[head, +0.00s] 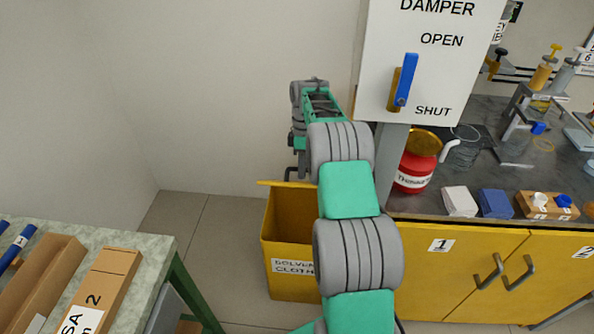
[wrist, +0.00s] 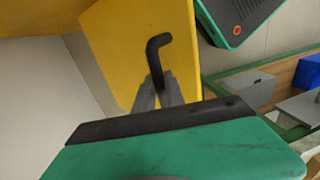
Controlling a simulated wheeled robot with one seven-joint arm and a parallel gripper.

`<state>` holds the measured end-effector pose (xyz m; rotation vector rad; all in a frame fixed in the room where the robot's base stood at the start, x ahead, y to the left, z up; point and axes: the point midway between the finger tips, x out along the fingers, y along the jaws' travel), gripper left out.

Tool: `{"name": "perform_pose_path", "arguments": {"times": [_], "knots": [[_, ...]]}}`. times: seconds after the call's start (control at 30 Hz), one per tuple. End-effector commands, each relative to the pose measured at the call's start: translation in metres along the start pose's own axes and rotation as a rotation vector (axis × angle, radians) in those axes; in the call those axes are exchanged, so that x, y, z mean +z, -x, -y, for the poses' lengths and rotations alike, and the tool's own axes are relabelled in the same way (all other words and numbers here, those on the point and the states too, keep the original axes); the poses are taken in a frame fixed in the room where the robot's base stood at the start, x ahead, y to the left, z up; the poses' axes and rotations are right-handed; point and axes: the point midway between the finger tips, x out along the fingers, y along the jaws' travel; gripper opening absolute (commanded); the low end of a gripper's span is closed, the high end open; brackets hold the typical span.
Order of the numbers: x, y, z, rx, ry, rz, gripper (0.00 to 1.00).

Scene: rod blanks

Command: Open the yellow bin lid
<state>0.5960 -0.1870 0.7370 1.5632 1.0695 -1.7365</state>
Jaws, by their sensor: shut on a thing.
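The yellow bin (head: 283,283) stands on the floor against the back wall, with a label on its front that reads "SOLVENT CLOTHS". Its yellow lid (head: 283,184) shows as a thin edge at the back of the bin, raised off the rim, and part of the inside shows below it. In the wrist view the lid (wrist: 118,48) is a tilted yellow panel with a bent black handle (wrist: 154,52). My gripper (wrist: 158,88) is shut on this handle. My arm hides the right part of the bin and lid in the head view.
A yellow cabinet (head: 460,262) with a dark worktop stands right of the bin. A damper panel (head: 430,60) with a blue lever hangs above it. A red can (head: 415,172) stands on the worktop. A green-legged table (head: 150,250) with cardboard boxes is at left.

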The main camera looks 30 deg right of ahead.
Motion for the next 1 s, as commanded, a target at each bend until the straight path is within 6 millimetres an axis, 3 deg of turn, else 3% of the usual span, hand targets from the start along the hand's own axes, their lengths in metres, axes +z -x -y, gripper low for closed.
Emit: {"name": "perform_pose_path", "arguments": {"times": [0.3,0.33,0.57,0.87,1.0], "knots": [[-0.002,-0.007,0.001,-0.006,-0.001,0.002,0.00],[-0.002,-0.007,0.001,-0.006,-0.001,0.002,0.17],[-0.005,-0.004,0.002,-0.004,0.006,0.002,0.36],[-0.006,-0.003,0.002,-0.003,0.008,0.003,0.36],[-0.014,-0.012,0.006,-0.003,0.016,0.004,0.36]]}}
